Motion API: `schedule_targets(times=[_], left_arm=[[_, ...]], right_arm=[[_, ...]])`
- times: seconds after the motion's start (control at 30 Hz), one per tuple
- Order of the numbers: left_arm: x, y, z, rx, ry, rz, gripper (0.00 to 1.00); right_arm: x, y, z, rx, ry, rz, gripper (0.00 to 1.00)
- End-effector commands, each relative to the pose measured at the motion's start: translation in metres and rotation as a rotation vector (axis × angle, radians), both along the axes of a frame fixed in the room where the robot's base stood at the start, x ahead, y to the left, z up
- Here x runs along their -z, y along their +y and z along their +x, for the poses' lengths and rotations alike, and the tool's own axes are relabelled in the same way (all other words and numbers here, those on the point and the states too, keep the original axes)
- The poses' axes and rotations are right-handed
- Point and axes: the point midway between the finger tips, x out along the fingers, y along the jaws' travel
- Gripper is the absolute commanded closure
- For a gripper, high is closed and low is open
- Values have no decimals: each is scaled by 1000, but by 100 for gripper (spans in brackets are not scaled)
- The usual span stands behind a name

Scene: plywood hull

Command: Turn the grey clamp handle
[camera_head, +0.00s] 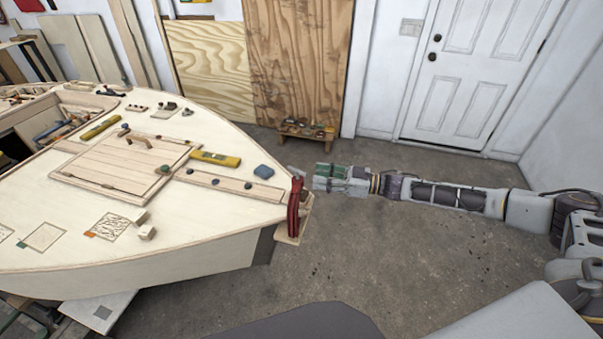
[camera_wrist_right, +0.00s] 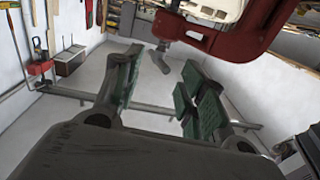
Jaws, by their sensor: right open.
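A red clamp (camera_head: 294,207) sits upright at the pointed end of the plywood hull; its red frame fills the top right of the right wrist view (camera_wrist_right: 232,38). The clamp's grey handle (camera_wrist_right: 157,62) shows below the red frame, at its left end. My right gripper (camera_head: 322,178) reaches in from the right, just right of the clamp's top. Its green-padded fingers (camera_wrist_right: 160,78) are open, with the handle in line with the gap between their tips. No finger visibly touches the handle, and the depth between them is hard to judge. My left gripper is not in view.
The pale hull deck (camera_head: 210,225) carries a hatch (camera_head: 118,165), a yellow level (camera_head: 215,159) and several small blocks. A low wooden stool (camera_head: 306,131) with small items stands by the plywood sheets. The floor right of the hull is clear up to the white door (camera_head: 468,75).

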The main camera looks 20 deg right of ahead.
Motion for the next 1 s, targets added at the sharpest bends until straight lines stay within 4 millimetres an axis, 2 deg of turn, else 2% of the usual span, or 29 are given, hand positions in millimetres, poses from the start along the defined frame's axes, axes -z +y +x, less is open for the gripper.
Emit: schedule_targets(times=[0.5, 0.7, 1.0], left_arm=[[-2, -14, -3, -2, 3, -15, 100], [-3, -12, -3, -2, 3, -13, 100], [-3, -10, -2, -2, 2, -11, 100]], right_arm=[[-1, 49, 28, -1, -1, 2, 59], [-1, 57, 33, 0, 0, 1, 59], [0, 58, 34, 0, -1, 0, 59]])
